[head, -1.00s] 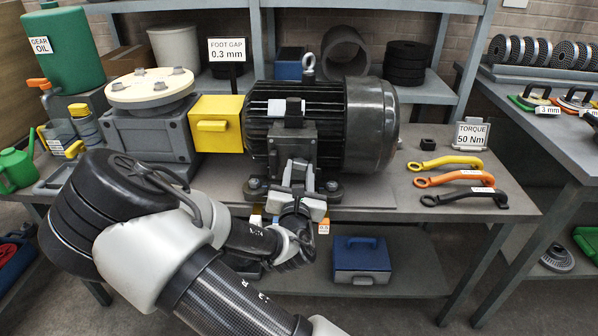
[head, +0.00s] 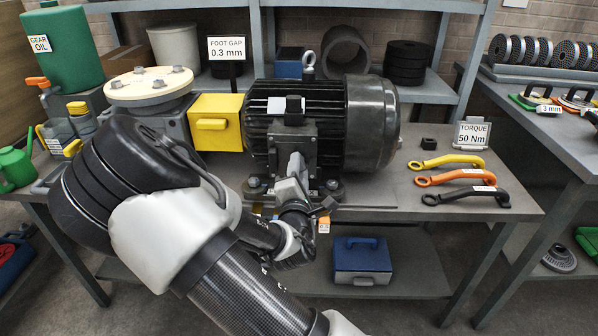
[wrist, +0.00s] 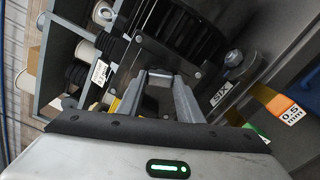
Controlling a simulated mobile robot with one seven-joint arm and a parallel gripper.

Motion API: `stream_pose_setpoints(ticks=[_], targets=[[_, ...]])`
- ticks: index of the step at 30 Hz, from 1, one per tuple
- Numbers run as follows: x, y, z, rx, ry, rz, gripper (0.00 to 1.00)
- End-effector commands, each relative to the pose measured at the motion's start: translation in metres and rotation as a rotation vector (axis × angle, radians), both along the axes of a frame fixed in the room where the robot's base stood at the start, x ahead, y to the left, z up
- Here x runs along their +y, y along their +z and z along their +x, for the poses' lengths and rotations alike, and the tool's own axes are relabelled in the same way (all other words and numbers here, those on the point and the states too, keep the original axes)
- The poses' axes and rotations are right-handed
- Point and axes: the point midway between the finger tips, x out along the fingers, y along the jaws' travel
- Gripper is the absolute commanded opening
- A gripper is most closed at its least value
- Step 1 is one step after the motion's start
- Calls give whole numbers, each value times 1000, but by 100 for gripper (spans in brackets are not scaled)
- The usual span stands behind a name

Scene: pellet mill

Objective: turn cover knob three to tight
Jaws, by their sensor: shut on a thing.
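The other cover knobs cannot be made out. My arm covers the bench's front left.
A yellow box (head: 216,122) stands left of the motor.

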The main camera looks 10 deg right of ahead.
Motion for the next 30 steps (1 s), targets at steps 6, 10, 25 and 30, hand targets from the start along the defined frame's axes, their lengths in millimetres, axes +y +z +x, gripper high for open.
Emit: stream_pose_setpoints(ticks=[6,10,25,30], targets=[[-1,-2,0,-44,-1,175,10],[0,-1,0,-64,0,257,10],[0,-1,0,-99,0,397,11],[0,0,0,-100,0,401,11]])
